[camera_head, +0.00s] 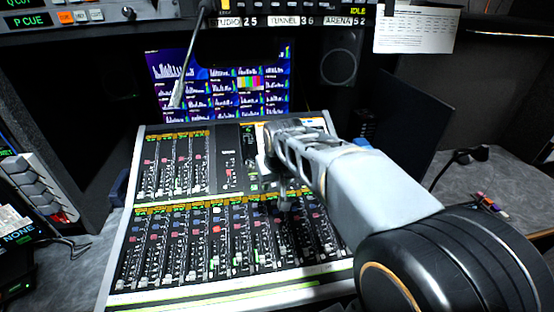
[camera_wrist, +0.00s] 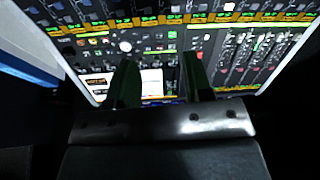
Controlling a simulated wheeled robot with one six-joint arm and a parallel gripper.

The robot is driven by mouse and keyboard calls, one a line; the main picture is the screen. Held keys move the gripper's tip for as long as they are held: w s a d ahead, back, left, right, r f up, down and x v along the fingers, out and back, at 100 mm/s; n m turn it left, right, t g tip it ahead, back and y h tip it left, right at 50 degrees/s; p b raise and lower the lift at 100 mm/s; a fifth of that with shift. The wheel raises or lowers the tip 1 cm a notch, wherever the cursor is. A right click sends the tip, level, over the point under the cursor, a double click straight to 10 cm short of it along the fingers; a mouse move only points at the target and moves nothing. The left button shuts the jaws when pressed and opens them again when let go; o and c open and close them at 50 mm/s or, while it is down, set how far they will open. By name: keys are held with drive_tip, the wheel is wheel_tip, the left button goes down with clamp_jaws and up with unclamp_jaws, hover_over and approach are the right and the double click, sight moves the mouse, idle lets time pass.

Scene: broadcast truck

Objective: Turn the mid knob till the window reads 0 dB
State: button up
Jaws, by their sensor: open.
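The mixing console (camera_head: 225,292) fills the middle of the head view, its sloped face crowded with small knobs, buttons and faders. My gripper (camera_head: 285,203) is over the right half of the console, and my arm hides part of the panel there. In the wrist view, my gripper (camera_wrist: 161,64) has two dark fingers standing apart with nothing seen held between them. A round white knob or button (camera_wrist: 125,47) sits on the panel to the upper left of the fingers. I cannot tell which control is the mid knob. No dB reading is legible in either view.
A screen (camera_head: 220,85) with bar graphs stands behind the console. A thin gooseneck stalk (camera_head: 188,60) hangs in front of it. A dark flat panel (camera_head: 418,120) stands at the right.

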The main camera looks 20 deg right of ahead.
drive_tip(key=w+d+f+m+p, duration=0.15)
drive_tip(key=w+d, duration=0.35)
drive_tip(key=w, duration=0.5)
drive_tip(key=w+d+f, duration=0.2)
drive_tip(key=w+d, duration=0.3)
drive_tip(key=w, duration=0.6)
drive_tip(key=shift+h, duration=0.4)
drive_tip(key=x, duration=0.4)
drive_tip(key=p+x, duration=0.1)
drive_tip(key=x, duration=0.4)
drive_tip(key=w+p+x, duration=0.1)
drive_tip(key=x, duration=0.4)
drive_tip(key=shift+s+d+r, duration=0.1)
drive_tip(key=shift+d+r, duration=0.15)
drive_tip(key=shift+d, duration=0.15)
drive_tip(key=shift+f+p, duration=0.3)
drive_tip(key=shift+f, duration=0.2)
clamp_jaws()
